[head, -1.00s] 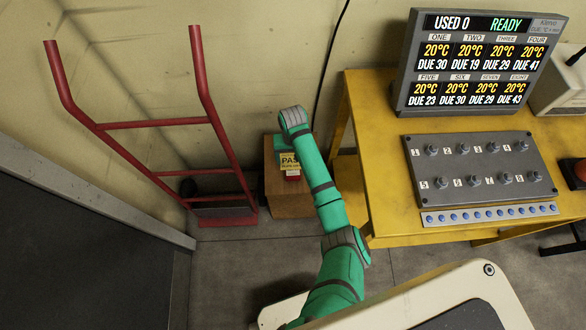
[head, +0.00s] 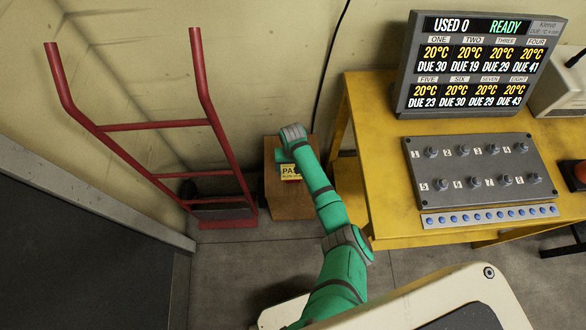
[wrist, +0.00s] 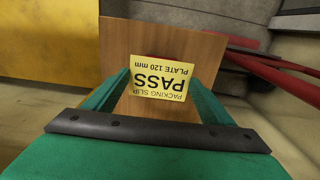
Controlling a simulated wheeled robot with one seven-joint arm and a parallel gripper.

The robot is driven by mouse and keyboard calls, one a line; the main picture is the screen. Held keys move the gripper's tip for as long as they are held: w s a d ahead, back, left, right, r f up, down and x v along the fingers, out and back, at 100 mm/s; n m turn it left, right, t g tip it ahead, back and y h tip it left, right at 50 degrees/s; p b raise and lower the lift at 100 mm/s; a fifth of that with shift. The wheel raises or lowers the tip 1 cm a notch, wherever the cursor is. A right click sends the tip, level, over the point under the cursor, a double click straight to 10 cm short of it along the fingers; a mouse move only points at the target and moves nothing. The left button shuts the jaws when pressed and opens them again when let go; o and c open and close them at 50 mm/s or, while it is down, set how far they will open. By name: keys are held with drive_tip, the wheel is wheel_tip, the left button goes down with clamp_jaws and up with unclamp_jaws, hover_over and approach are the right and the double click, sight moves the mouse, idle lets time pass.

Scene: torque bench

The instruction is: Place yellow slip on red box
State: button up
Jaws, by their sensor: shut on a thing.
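The yellow slip (head: 291,172) reads PASS and is held by my gripper (head: 284,160) over the brown wooden crate. In the wrist view, the slip (wrist: 160,78) spans between the two green fingers of my gripper (wrist: 159,76), which are shut on it. The red box is mostly hidden under the slip. A dark red sliver of the box (wrist: 149,57) shows past the slip's far edge in the wrist view. I cannot tell whether the slip touches the box.
The wooden crate (head: 290,203) stands on the floor against the wall. A red hand truck (head: 222,150) stands close to its left. A yellow bench (head: 385,170) with a display (head: 470,65) stands to its right.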

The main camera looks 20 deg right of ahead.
sight(293, 172)
drive_tip(key=shift+f, duration=0.15)
drive_tip(key=o, duration=1)
wheel_tip(293, 172, up, 12)
drive_tip(key=shift+r, duration=0.2)
